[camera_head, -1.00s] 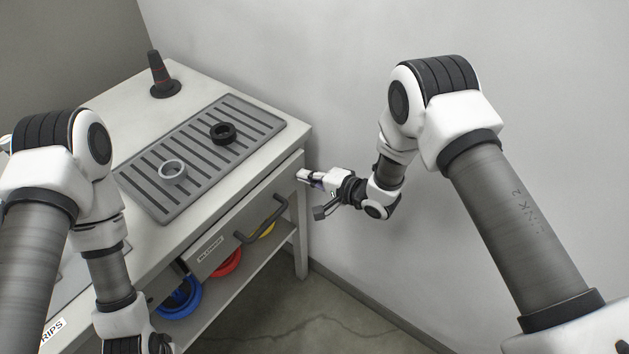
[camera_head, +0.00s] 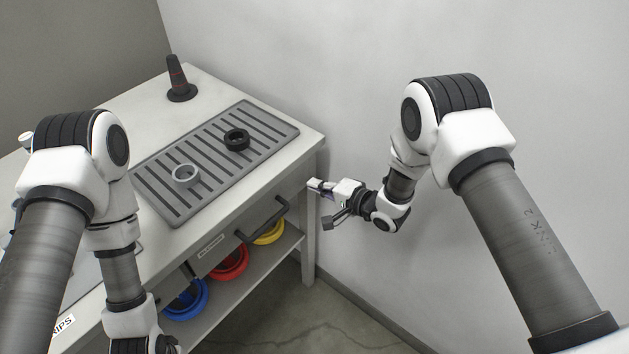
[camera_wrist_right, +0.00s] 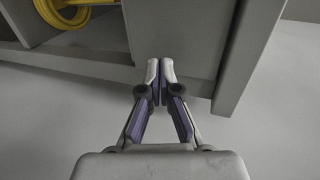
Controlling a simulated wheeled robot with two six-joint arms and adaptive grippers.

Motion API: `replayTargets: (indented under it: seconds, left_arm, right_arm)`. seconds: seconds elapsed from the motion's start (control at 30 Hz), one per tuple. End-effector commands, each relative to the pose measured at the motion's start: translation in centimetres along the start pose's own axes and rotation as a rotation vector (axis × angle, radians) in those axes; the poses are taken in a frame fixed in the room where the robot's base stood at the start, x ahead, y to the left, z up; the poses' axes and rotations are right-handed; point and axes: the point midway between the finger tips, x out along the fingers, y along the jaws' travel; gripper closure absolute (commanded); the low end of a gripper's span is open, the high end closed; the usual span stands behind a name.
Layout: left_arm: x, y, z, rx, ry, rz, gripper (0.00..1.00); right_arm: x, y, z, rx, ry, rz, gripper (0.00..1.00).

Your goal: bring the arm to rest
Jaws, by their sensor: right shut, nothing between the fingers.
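My right gripper (camera_head: 318,187) is shut and empty. In the head view it is beside the front right corner of the workbench (camera_head: 312,150), below the level of the top. In the right wrist view its fingertips (camera_wrist_right: 160,70) are together in front of a grey panel of the bench (camera_wrist_right: 180,35); I cannot tell whether they touch it. My left arm (camera_head: 122,275) comes in from the left and runs down past the bottom edge, so its gripper is out of view.
A slotted grey mat (camera_head: 205,187) on the bench carries a light grey ring (camera_head: 186,176) and a black ring (camera_head: 237,139). A dark cone (camera_head: 180,82) stands behind. Blue (camera_head: 187,300), red (camera_head: 230,263) and yellow (camera_head: 268,232) coils sit below a handle (camera_head: 262,222). A wall is at right.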

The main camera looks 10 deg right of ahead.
Motion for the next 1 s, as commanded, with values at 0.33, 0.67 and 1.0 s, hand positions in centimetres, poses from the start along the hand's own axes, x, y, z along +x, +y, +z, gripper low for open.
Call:
replayTargets:
  seconds: [0.33, 0.67, 1.0]
  left_arm:
    - [0.8, 0.0, 0.0, 0.0, 0.0, 0.0, 0.17]
    - [0.8, 0.0, 0.0, 0.001, -0.001, 0.0, 0.17]
    - [0.8, 0.0, 0.0, 0.001, -0.001, 0.0, 0.17]
  right_arm:
    - [-8.7, 0.1, -0.1, 0.004, 0.004, 0.0, 1.0]
    - [-10.2, 0.0, 0.0, 0.001, 0.0, 0.0, 1.0]
    - [-16.5, 14.0, 5.8, 0.058, 0.089, 0.432, 1.0]
